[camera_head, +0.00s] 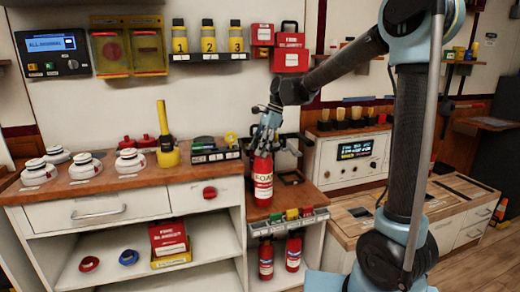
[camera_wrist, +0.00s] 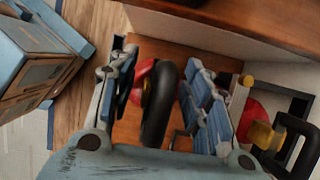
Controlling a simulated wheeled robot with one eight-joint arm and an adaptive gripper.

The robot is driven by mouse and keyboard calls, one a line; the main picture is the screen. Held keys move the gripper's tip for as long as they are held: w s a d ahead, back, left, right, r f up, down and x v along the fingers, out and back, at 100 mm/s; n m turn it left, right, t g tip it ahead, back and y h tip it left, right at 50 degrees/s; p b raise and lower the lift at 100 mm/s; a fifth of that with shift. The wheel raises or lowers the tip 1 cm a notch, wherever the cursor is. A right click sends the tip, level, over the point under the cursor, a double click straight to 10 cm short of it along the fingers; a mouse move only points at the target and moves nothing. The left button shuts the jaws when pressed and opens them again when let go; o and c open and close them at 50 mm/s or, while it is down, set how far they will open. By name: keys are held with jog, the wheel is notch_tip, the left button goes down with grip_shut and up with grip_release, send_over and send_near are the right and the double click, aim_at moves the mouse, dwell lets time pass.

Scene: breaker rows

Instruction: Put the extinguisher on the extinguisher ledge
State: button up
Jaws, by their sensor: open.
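A red extinguisher (camera_head: 263,182) with a white label reading FOAM stands upright at the front of a low wooden ledge (camera_head: 300,199) right of the white cabinet. I cannot tell whether this is the ledge the task names. My gripper (camera_head: 268,128) is over its top, fingers pointing down. In the wrist view my gripper (camera_wrist: 165,85) is open, its two blue-grey fingers on either side of the extinguisher's black and red top (camera_wrist: 158,105). I cannot tell whether a finger touches it. The head view hides the extinguisher's top behind the fingers.
Two more red extinguishers, one (camera_head: 266,259) and another (camera_head: 293,252), stand below the ledge. A strip of coloured blocks (camera_head: 290,218) lines its front. The cabinet top (camera_head: 110,177) holds detectors and a yellow torch (camera_head: 167,147). A panel box (camera_head: 350,158) stands to the right.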

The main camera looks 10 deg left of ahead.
jog(key=v, duration=1.2)
jog(key=shift+r, duration=0.1)
jog(key=s+d+f+n+t, duration=0.1)
jog(key=s+d+f+n, duration=0.15)
jog(key=d, duration=0.55)
jog(key=s+d+f+n+t+h, duration=0.1)
jog(key=s+d+f, duration=0.1)
jog(key=s+d, duration=0.35)
jog(key=s+d+f+n+t, duration=0.1)
jog(key=s+d+f+n, duration=0.15)
jog(key=d, duration=0.65)
jog(key=s+d+f+n+t+h, duration=0.1)
jog(key=s+d+f+n+h, duration=0.2)
jog(key=s+d+f, duration=1.1)
notch_tip(320, 180, down, 3)
jog(key=d+n, duration=0.1)
jog(key=n, duration=0.2)
jog(key=shift+d+t, duration=0.2)
jog(key=shift+t, duration=0.1)
jog(key=shift+f, duration=0.1)
jog(key=shift+w+f, duration=0.15)
jog(key=shift+w, duration=0.2)
